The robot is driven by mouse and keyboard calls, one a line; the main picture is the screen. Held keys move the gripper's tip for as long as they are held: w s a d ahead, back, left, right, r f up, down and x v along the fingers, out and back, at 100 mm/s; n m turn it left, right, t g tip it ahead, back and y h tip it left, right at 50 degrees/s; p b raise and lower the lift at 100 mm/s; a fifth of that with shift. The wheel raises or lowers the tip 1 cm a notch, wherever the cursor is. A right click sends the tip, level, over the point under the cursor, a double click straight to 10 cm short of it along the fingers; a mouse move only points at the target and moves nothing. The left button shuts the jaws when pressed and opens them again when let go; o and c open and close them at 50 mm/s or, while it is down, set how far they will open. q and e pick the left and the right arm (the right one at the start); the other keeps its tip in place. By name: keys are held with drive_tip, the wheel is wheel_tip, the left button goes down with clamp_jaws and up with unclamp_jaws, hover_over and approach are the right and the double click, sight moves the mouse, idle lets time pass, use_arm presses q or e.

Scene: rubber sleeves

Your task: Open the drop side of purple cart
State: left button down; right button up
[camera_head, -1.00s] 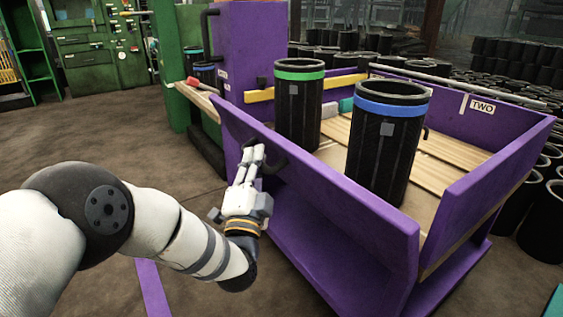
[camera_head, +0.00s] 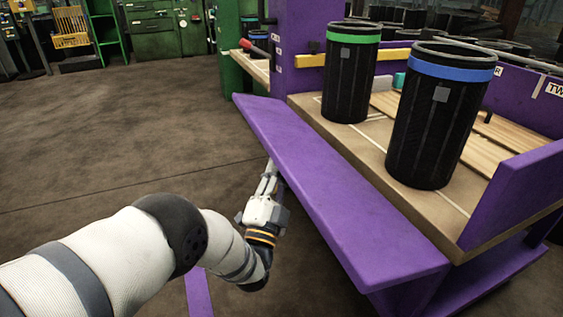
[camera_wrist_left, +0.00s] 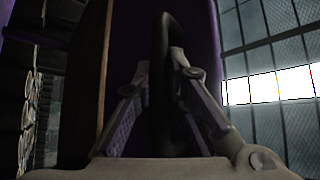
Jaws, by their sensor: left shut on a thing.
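The purple cart shows in the head view with its drop side (camera_head: 330,185) swung outward and down, tilted away from the wooden deck (camera_head: 350,140). My left gripper (camera_head: 268,182) is at the outer face of the drop side, under its upper edge. In the left wrist view its fingers (camera_wrist_left: 163,85) are closed around a dark handle (camera_wrist_left: 160,45) on the purple panel. The handle is hidden behind the panel in the head view. My right gripper is not in view.
On the deck stand a black sleeve with a green band (camera_head: 350,80) and one with a blue band (camera_head: 435,120). A purple end wall (camera_head: 525,185) stands upright at right. The floor (camera_head: 110,140) to the left is clear.

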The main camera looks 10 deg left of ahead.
use_arm(q)
drive_tip(key=shift+f+b, duration=0.4)
drive_tip(key=shift+f, duration=0.6)
drive_tip(key=c, duration=1.6)
unclamp_jaws()
drive_tip(key=shift+w+a, duration=0.1)
drive_tip(key=v, duration=1.2)
